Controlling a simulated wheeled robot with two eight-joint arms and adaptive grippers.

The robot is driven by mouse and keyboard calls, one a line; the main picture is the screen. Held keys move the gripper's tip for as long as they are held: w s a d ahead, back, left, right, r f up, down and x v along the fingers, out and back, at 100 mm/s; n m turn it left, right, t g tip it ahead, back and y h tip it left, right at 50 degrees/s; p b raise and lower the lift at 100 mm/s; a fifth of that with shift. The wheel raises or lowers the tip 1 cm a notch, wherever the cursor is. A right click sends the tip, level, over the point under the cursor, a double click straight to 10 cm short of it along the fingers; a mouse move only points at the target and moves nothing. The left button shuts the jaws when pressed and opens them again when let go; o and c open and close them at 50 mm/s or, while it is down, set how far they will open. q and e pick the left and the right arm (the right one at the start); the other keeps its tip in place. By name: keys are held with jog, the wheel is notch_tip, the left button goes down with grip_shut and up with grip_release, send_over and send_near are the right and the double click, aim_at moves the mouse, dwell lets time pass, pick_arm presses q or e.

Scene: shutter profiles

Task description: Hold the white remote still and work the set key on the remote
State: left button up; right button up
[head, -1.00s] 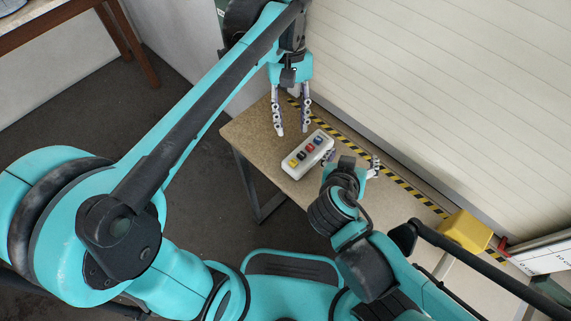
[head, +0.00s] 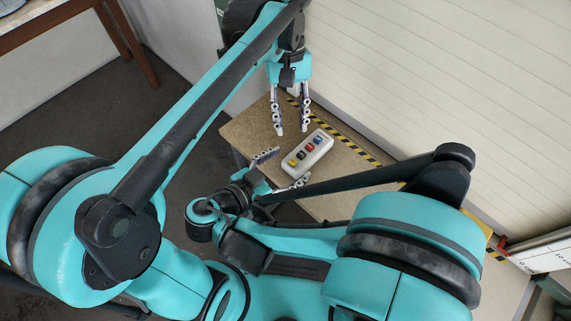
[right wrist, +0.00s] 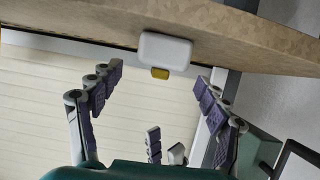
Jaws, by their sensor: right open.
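The white remote (head: 308,153) lies on the tan table, slanting up to the right, with yellow, black, red and blue keys in a row. Key labels are too small to read, so I cannot tell which is the set key. In the right wrist view the remote's white end (right wrist: 165,48) and yellow key (right wrist: 160,73) appear between the open fingers (right wrist: 160,80).
The small table (head: 243,128) has a yellow-black striped strip (head: 350,142) along its wall side. A pale slatted shutter (head: 440,80) rises behind it. A white board (head: 540,255) stands at the right. My right arm crosses over the table's near side.

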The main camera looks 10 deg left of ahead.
aim_at(298, 159)
jog(key=x, duration=0.7)
jog(key=c, duration=1.4)
pick_arm(q)
grip_shut()
